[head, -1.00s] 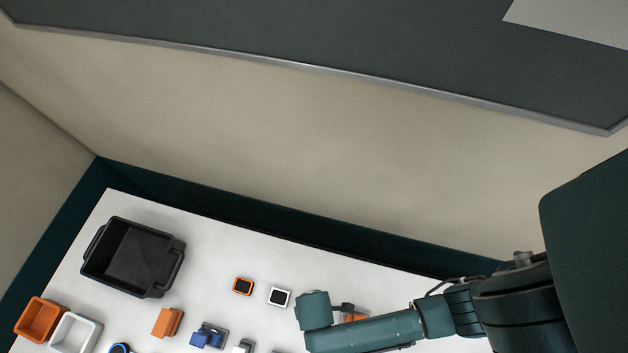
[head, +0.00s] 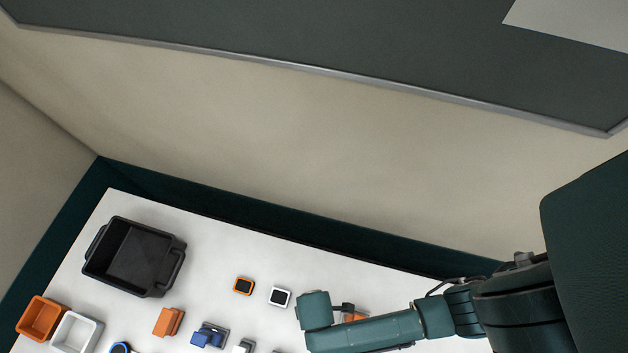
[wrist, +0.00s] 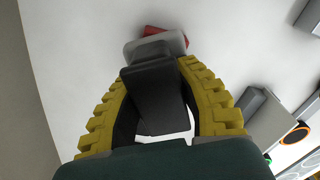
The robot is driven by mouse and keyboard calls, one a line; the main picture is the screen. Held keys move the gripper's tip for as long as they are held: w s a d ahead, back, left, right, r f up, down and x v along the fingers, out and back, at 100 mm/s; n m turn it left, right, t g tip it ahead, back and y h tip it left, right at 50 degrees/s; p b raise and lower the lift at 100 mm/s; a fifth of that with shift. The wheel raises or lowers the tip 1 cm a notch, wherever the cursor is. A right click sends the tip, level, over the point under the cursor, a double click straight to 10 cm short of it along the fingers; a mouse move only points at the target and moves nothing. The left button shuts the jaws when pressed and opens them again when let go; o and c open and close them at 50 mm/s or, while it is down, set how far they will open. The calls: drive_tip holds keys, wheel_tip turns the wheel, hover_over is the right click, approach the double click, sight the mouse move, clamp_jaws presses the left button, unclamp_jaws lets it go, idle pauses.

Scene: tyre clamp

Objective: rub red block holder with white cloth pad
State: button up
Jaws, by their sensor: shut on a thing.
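In the wrist view my gripper (wrist: 157,75) has its yellow ridged fingers closed on the dark handle of the white cloth pad (wrist: 176,42). The pad's light edge shows beyond the handle. The red block holder (wrist: 152,30) shows as a red strip just past the pad, mostly hidden behind it. Pad and holder overlap in this view; I cannot tell whether they touch. In the head view my arm covers the gripper, the pad and the holder.
A black bin (head: 135,258) stands at the table's far left, with orange (head: 40,318) and white (head: 77,332) trays near it. Grey blocks (wrist: 265,118) stand to the right in the wrist view.

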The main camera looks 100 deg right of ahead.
drive_tip(key=shift+s+p, duration=0.45)
drive_tip(key=shift+s, duration=0.25)
drive_tip(key=shift+w, duration=1.2)
clamp_jaws()
drive_tip(key=shift+s+p, duration=0.6)
drive_tip(key=shift+s, duration=0.6)
drive_tip(key=shift+w, duration=1.2)
drive_tip(key=shift+s+p, duration=0.6)
drive_tip(key=shift+s, duration=0.6)
drive_tip(key=shift+w, duration=1.2)
drive_tip(key=shift+s+p, duration=0.55)
drive_tip(key=shift+s, duration=0.65)
drive_tip(key=shift+w+f, duration=0.1)
drive_tip(key=shift+w, duration=1.1)
drive_tip(key=shift+s, duration=0.3)
drive_tip(key=shift+s+p, duration=0.3)
